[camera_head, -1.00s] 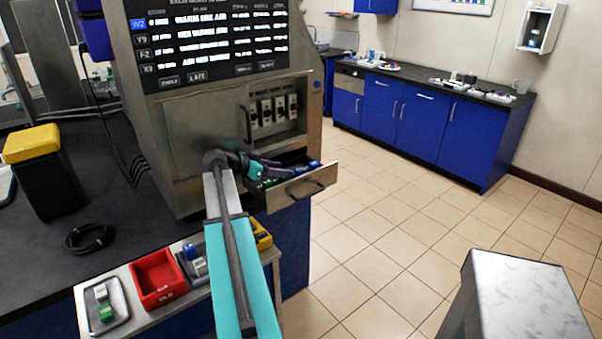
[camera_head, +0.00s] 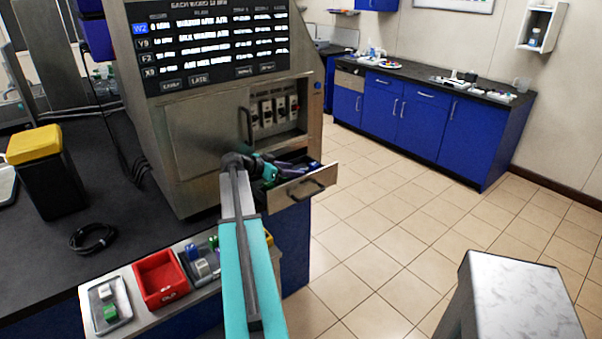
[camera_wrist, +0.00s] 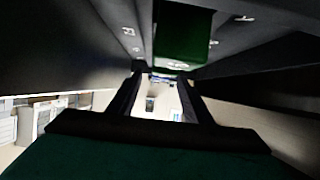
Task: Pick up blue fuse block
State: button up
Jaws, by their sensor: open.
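A small blue block (camera_head: 191,251) stands in a grey holder on the front ledge in the head view. The open drawer (camera_head: 311,188) below the panel also holds something dark blue (camera_head: 313,167), partly hidden by my gripper. My gripper (camera_head: 302,167) is open and reaches over or into this drawer; I cannot tell its exact depth. In the wrist view, a green block (camera_wrist: 183,35) shows beyond the open jaws (camera_wrist: 163,78). No blue block is clear between the fingers there, only a bright patch with a thin bluish strip.
The instrument cabinet (camera_head: 195,135) rises right behind my arm. The front ledge carries a red bin (camera_head: 160,279) and a tray (camera_head: 105,305) with green and white blocks. A pale-topped stand (camera_head: 515,295) is at lower right. The tiled floor right of the drawer is clear.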

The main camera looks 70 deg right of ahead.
jog(key=shift+p+x, duration=0.3)
jog(key=shift+x, duration=1)
jog(key=c, duration=1.1)
jog(key=shift+r, duration=0.15)
jog(key=shift+c, duration=0.2)
jog(key=shift+r+b, duration=0.4)
jog(key=shift+r, duration=0.35)
notch_tip(320, 180, up, 5)
jog(key=b, duration=0.2)
jog(key=s+d+b, duration=0.2)
jog(key=s+d, duration=0.3)
jog(key=d, duration=0.2)
jog(key=s+d+b, duration=0.2)
jog(key=s+d, duration=0.2)
jog(key=d, duration=0.4)
jog(key=shift+s, duration=0.35)
jog(key=shift+d+r, duration=0.1)
